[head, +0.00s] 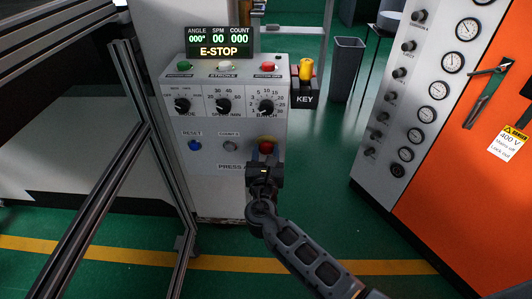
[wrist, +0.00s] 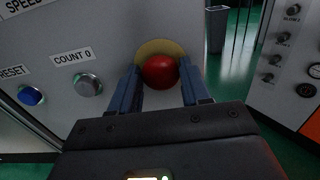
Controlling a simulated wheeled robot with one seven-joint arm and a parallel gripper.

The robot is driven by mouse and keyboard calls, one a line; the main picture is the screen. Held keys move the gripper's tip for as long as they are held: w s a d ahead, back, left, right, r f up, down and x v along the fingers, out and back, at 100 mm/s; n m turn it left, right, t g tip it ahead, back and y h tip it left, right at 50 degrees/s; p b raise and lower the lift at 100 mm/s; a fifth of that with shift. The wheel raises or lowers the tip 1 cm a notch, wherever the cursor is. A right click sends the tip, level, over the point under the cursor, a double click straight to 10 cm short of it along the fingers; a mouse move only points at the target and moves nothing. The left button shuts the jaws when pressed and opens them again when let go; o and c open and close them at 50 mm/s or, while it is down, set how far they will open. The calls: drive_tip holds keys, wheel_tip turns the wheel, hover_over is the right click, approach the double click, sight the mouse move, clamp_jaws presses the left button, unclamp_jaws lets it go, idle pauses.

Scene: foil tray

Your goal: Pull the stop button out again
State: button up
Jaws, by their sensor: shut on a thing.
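The red stop button (head: 266,148) sits on a yellow disc at the lower right of the grey control panel (head: 221,156). In the wrist view the red button (wrist: 160,72) shows as a round knob between two blue fingers, with the yellow backing (wrist: 159,47) behind it. My gripper (head: 265,162) is at the button, its fingers shut on the button's sides. It also shows in the wrist view (wrist: 161,85). The display (head: 219,40) on top of the panel reads "E-STOP", with angle 000, SPM 00 and count 000.
A blue reset button (head: 195,145) and a grey count button (head: 231,145) lie left of the stop button. Three black knobs and coloured buttons are above. A yellow key item (head: 306,68) is at the panel's right. An orange cabinet (head: 460,150) stands right, a metal frame left.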

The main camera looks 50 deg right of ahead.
clamp_jaws()
drive_tip(key=shift+s+a+p, duration=0.35)
drive_tip(key=shift+s+a, duration=0.05)
drive_tip(key=shift+a, duration=0.15)
drive_tip(key=o, duration=0.7)
unclamp_jaws()
drive_tip(key=shift+a, duration=0.1)
drive_tip(key=v, duration=0.7)
drive_tip(key=shift+s+a, duration=0.25)
drive_tip(key=shift+f, duration=0.1)
